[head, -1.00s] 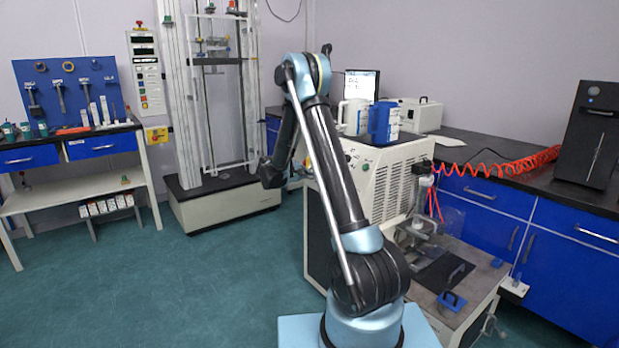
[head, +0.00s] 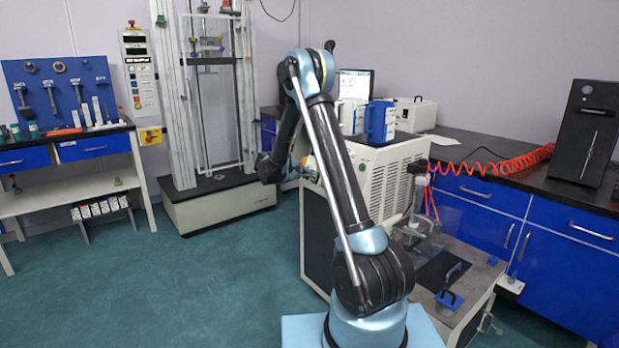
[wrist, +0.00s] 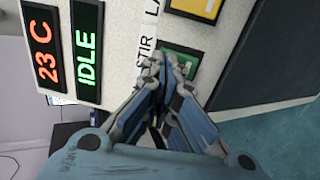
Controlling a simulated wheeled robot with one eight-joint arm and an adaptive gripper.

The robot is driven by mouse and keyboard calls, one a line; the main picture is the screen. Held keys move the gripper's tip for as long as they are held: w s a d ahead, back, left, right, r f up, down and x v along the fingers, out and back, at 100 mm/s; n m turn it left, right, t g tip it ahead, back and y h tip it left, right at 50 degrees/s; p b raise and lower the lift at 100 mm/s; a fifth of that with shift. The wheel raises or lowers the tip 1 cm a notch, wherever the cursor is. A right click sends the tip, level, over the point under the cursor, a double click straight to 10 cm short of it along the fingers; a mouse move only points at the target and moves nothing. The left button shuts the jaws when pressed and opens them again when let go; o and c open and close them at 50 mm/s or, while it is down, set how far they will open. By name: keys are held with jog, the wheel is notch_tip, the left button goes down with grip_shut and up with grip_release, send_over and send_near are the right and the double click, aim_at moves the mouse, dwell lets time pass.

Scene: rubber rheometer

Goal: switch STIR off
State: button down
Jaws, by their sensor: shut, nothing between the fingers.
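In the wrist view the panel is turned on its side. The STIR label (wrist: 147,48) is beside a green switch face (wrist: 182,62), partly covered by my fingers. I cannot tell the switch's position from this. My gripper (wrist: 172,75) is shut and empty, its tips right in front of or against the green switch; contact is not clear. In the head view my gripper (head: 307,173) is at the left front of the cream machine (head: 385,188), mostly hidden by my arm.
A red display (wrist: 46,52) reads 23 C and a green display (wrist: 87,52) reads IDLE. A yellow-orange switch (wrist: 205,8) sits beside the green one, near a partly cut-off label starting LA. Open floor (head: 190,275) lies left of the machine.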

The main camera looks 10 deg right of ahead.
jog(key=shift+r, duration=0.45)
jog(key=d+r+v, duration=0.1)
jog(key=r+v, duration=0.2)
jog(key=v, duration=1)
jog(key=shift+w+a, duration=0.2)
jog(key=shift+r, duration=0.1)
